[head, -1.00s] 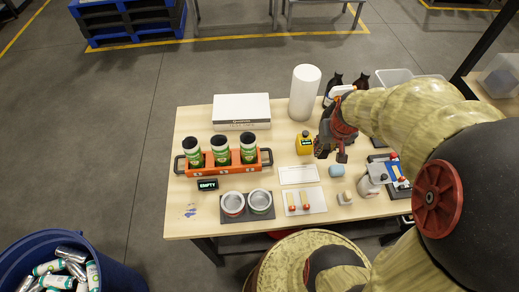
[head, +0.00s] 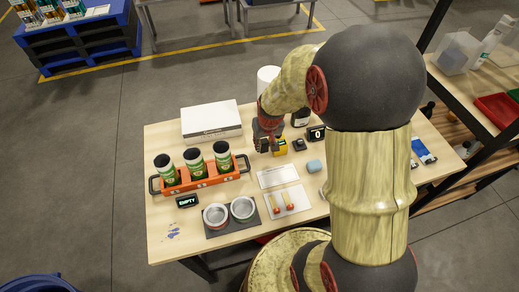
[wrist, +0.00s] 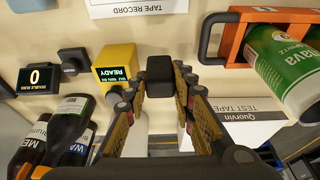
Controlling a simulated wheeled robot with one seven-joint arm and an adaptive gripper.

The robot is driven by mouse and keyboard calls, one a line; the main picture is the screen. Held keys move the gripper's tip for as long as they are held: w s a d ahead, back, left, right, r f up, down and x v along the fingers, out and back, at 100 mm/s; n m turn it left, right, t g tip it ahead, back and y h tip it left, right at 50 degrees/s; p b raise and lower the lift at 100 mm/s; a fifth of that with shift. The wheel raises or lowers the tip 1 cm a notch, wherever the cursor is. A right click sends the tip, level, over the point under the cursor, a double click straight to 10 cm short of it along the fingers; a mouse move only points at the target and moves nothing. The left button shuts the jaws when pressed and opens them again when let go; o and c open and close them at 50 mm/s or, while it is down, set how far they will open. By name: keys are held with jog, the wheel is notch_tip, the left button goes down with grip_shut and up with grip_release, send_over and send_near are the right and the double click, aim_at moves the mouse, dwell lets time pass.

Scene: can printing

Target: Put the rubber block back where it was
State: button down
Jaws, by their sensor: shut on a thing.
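My gripper (wrist: 158,95) is shut on a small dark block (wrist: 160,70), which I take for the rubber block. It sits between the fingertips in the wrist view, over the pale table. In the head view my gripper (head: 266,145) hangs just left of the yellow device (head: 281,147), and the block cannot be made out there. The yellow device also shows in the wrist view (wrist: 115,66), with a READY display, beside the held block. Whether the block touches the table cannot be told.
An orange rack (head: 203,177) with green cans stands left of my gripper. Dark bottles (wrist: 68,122), a small counter display (head: 316,133) and a white box (head: 211,122) are nearby.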

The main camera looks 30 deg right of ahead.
jog(key=shift+w+a+f, duration=0.15)
jog(key=shift+w+f, duration=0.3)
jog(key=shift+f, duration=0.15)
jog(key=shift+w+a+f, duration=0.15)
jog(key=shift+w+f, duration=0.25)
jog(key=shift+f, duration=0.15)
jog(key=shift+s+b+x, duration=0.2)
jog(key=shift+b+x, duration=0.25)
jog(key=shift+x, duration=1.1)
jog(key=shift+a+f, duration=0.1)
jog(key=shift+f, duration=0.05)
jog(key=c, duration=1.5)
grip_release()
